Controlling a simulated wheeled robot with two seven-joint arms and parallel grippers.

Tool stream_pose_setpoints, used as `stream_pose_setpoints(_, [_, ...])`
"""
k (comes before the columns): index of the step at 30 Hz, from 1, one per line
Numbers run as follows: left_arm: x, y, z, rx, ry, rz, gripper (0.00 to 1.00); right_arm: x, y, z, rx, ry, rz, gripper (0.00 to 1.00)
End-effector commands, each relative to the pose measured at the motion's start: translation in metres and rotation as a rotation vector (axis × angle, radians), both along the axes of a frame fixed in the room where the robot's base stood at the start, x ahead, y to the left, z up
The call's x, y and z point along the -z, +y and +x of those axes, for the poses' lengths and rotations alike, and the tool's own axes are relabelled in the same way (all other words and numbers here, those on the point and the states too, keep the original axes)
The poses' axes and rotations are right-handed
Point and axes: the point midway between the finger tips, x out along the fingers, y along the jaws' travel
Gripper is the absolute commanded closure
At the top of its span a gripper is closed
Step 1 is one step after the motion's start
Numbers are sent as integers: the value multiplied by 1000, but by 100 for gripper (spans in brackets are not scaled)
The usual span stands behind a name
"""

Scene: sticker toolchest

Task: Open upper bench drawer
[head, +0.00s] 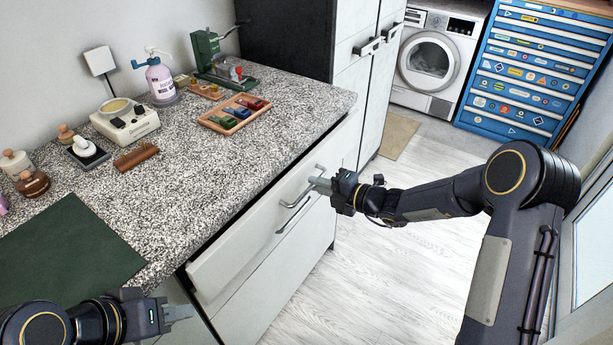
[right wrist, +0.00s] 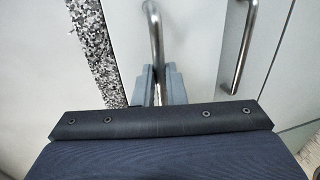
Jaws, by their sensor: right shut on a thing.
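The upper bench drawer (head: 243,238) is a white front under the speckled countertop. A dark gap shows along its top, and it stands a little out from the front below. Its metal bar handle (head: 320,170) is between the fingers of my right gripper (head: 320,185), which is shut on it. The right wrist view shows the handle (right wrist: 154,35) running down between the fingertips (right wrist: 158,85). A second bar handle (head: 293,212) sits on the lower front and is apart from the gripper. My left gripper (head: 178,312) is near the bench's front left corner, touching no handle; its finger gap is unclear.
The countertop (head: 200,175) holds a wooden tray (head: 234,113) of coloured pieces, a scale (head: 125,120), a bottle (head: 160,80), a green press (head: 210,55) and a dark green mat (head: 65,250). White cabinets, a washer (head: 428,62) and a blue toolchest (head: 535,75) stand behind. The floor (head: 365,270) before the drawers is clear.

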Motion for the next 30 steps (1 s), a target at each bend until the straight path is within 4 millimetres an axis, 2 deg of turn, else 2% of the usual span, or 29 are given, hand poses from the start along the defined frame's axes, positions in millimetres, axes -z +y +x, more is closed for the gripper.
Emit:
stream_pose_setpoints(1, [-8, 0, 0, 0, 0, 0, 64, -2, -13, -8, 6, 6, -2, 100])
stream_pose_setpoints(18, [-60, 0, 0, 0, 0, 0, 64, -3, -137, -99, 5, 6, -1, 100])
stream_pose_setpoints(24, [-71, 0, 0, 0, 0, 0, 64, -2, -168, -122, 3, 5, 0, 100])
stream_pose_setpoints(30, [-77, 0, 0, 0, 0, 0, 64, 0, -186, -136, 0, 3, -1, 100])
